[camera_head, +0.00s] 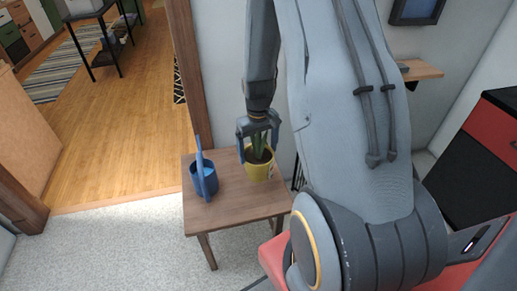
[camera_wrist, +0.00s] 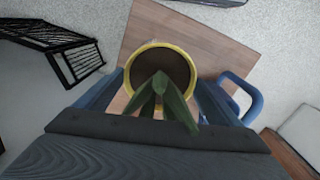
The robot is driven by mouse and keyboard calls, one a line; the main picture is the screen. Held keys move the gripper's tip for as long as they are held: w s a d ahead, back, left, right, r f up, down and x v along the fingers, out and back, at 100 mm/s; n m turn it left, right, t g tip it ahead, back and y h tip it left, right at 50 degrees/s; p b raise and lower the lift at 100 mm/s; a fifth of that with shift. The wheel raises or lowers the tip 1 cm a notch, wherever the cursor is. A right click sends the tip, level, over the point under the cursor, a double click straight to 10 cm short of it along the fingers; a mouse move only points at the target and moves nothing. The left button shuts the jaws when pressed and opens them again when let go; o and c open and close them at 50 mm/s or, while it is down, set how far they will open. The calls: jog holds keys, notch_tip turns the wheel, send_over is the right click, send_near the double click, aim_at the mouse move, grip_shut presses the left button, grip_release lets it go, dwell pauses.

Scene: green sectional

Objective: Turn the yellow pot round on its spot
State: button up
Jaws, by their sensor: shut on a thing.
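The yellow pot (camera_head: 258,170) stands upright on a small wooden side table (camera_head: 232,211), near its back right. It holds dark soil and a green plant (camera_head: 259,143). In the wrist view the pot's yellow rim (camera_wrist: 139,52) rings the soil, and the plant's leaves (camera_wrist: 160,100) point toward the camera. My gripper (camera_head: 258,148) comes down from above with one finger on each side of the pot. It is shut on the pot. In the wrist view my gripper's blue-grey fingers (camera_wrist: 160,92) reach the pot's left and right sides. The exact contact points are partly hidden.
A blue watering can (camera_head: 204,181) stands left of the pot on the same table, with its handle near my right finger in the wrist view (camera_wrist: 243,96). A wall is close behind the table. The table's front part is bare.

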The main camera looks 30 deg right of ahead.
jog(key=shift+m, duration=1.1)
jog(key=shift+r+m+p, duration=0.1)
jog(key=shift+m+p, duration=0.35)
jog(key=shift+m, duration=0.45)
jog(key=m, duration=0.4)
jog(key=shift+p, duration=0.35)
jog(key=b, duration=0.5)
jog(key=shift+w+d, duration=0.1)
jog(key=shift+w, duration=0.25)
jog(key=b, duration=0.4)
jog(key=shift+s+m+b, duration=0.25)
jog(key=shift+m+b, duration=0.05)
jog(key=shift+b, duration=0.75)
jog(key=shift+f, duration=4.95)
jog(key=shift+s+f, duration=0.1)
